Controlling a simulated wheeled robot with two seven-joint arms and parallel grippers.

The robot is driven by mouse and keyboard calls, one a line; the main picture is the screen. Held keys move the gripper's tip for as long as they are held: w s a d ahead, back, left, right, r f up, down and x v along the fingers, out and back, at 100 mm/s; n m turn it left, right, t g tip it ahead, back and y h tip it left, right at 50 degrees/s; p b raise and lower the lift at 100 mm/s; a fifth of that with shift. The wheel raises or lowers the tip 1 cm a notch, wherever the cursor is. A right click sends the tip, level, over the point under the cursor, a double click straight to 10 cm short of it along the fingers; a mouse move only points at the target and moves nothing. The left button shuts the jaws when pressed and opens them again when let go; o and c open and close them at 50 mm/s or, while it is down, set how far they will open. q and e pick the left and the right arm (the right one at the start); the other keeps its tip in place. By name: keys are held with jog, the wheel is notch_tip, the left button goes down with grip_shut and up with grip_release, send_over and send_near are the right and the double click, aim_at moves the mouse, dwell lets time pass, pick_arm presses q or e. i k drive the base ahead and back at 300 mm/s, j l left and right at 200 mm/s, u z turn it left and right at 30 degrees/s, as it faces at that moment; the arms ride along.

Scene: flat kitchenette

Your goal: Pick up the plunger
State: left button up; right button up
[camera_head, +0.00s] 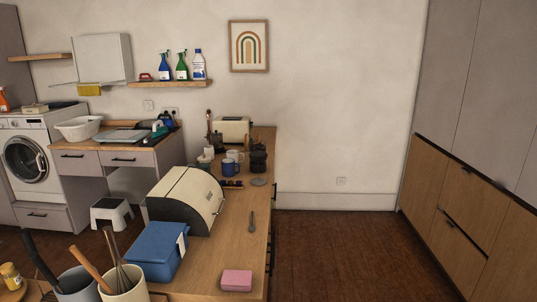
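I cannot make out a plunger in the head view. Long handles stand in two pots at the bottom left: a dark handle (38,256) in a grey pot (77,284), and a wooden handle (91,268) and a whisk (118,262) by a cream pot (126,286). The lower ends of these tools are hidden. Neither of my grippers shows in the view.
A wooden counter (236,258) runs away from me, bearing a blue box (155,252), a cream bread bin (187,200), a pink block (236,280) and mugs (234,156). A white stool (111,213) stands left. The floor (345,255) at right is clear, beside cabinets (460,225).

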aim_at(257, 156)
jog(key=i+l, duration=0.7)
jog(key=i, duration=0.15)
jog(key=i+l+u, duration=0.1)
jog(key=i+l, duration=0.65)
jog(key=i, duration=0.05)
